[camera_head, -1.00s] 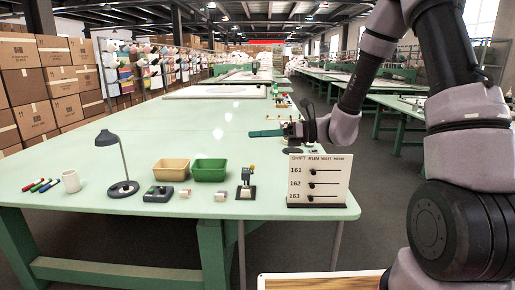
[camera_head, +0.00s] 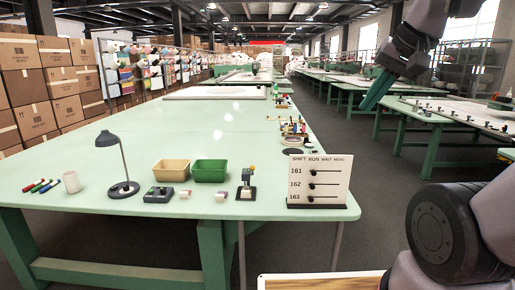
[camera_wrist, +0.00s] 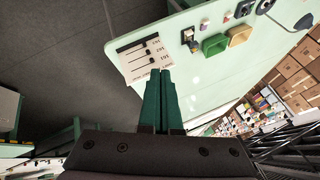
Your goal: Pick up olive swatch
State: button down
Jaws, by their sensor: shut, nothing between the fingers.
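I cannot make out an olive swatch in either view. My gripper (camera_head: 372,96) has green fingers and hangs in the air to the right of the near table, in front of a table further back. In the wrist view its two fingers (camera_wrist: 159,76) lie together, shut with nothing between them. There the fingertips overlap the lower edge of the white slider board, well above the floor.
The pale green table (camera_head: 110,235) carries a lamp (camera_head: 122,165), mug (camera_head: 71,181), yellow bin (camera_head: 171,170), green bin (camera_head: 210,170) and slider board (camera_head: 319,180). Small items crowd its right edge. A wood-rimmed panel (camera_head: 320,276) is at the bottom. The aisle (camera_head: 385,170) is clear.

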aim_at(245, 193)
jog(key=i+l+u, duration=0.3)
jog(key=i+l, duration=0.15)
jog(key=i+l+u, duration=0.3)
jog(key=i+l, duration=0.25)
